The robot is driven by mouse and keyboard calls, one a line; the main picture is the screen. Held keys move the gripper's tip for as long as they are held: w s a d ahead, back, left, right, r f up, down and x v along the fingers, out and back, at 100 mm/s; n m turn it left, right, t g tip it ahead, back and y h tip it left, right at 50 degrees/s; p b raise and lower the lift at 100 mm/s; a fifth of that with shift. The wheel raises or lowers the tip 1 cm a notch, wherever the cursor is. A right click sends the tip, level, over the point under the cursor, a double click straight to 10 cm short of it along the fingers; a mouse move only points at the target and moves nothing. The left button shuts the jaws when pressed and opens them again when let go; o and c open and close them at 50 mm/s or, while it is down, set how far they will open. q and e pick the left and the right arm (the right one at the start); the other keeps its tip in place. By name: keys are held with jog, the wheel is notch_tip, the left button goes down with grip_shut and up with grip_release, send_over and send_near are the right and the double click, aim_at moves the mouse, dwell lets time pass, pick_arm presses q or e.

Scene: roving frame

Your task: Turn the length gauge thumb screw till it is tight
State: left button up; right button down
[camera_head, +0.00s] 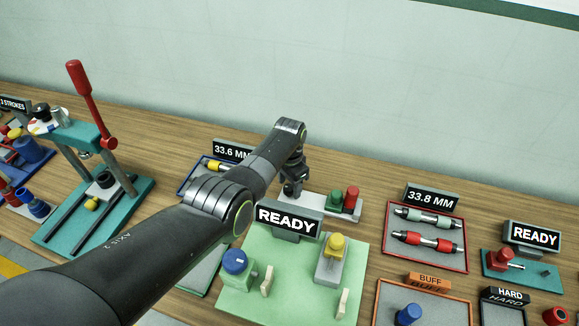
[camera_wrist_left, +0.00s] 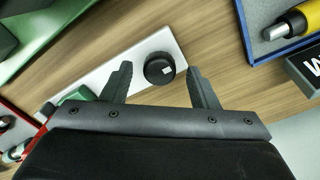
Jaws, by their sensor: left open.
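A black round thumb screw (camera_wrist_left: 159,68) with a small white mark stands on a pale bar (camera_wrist_left: 130,78) in the left wrist view. I take this bar to be the length gauge; its pale base also shows in the head view (camera_head: 318,204), with the screw end hidden by my gripper. My left gripper (camera_head: 291,190) is over that end, pointing down. In the left wrist view its open fingers (camera_wrist_left: 159,72) lie on either side of the screw with a gap at each side. I cannot tell whether they are at its height. My right gripper is not in view.
A READY sign (camera_head: 288,218) on a green plate (camera_head: 275,300) is in front. A blue-rimmed tray (camera_wrist_left: 262,48) lies close by. A red tray (camera_head: 428,260) is at right.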

aim_at(289, 187)
pick_arm(q)
notch_tip(289, 187, up, 5)
jog(key=shift+r+p, duration=0.1)
jog(key=shift+p, duration=0.8)
notch_tip(289, 187, up, 12)
jog(key=b, duration=0.1)
jog(key=shift+b, duration=0.3)
